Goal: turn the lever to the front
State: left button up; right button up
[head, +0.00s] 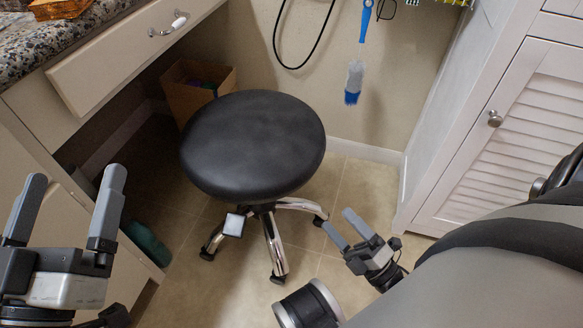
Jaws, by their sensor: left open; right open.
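A round black stool (253,140) stands on the tiled floor in the middle of the head view, on a chrome base with several legs. A small pale square paddle (233,225), which looks like the lever, shows below the seat's near edge, slightly left of the stool's column. Its stem is hidden or too small to make out. My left gripper (70,195) is open and empty at the lower left, well apart from the stool. My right gripper (341,226) is open and empty to the right of the stool's base, touching nothing that I can see.
A counter with a drawer (130,55) stands at the left, with a cardboard box (198,90) beneath it. A louvered cabinet (530,140) stands at the right. A blue-handled brush (354,82) hangs on the back wall. Floor between stool and cabinet is clear.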

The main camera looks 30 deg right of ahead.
aim_at(296, 175)
jog(key=b+x, duration=0.2)
jog(key=x, duration=1.2)
pick_arm(q)
jog(key=shift+s+a+r+m+t+h, duration=0.15)
jog(key=shift+r+m+t+h, duration=0.4)
jog(key=shift+r+m, duration=0.45)
jog(key=shift+s+d+r+m+t+h, duration=0.1)
jog(key=shift+r+m+t+h, duration=0.25)
jog(key=shift+r+m+h, duration=0.5)
pick_arm(e)
jog(key=shift+w+a+r, duration=0.15)
jog(key=shift+w, duration=0.2)
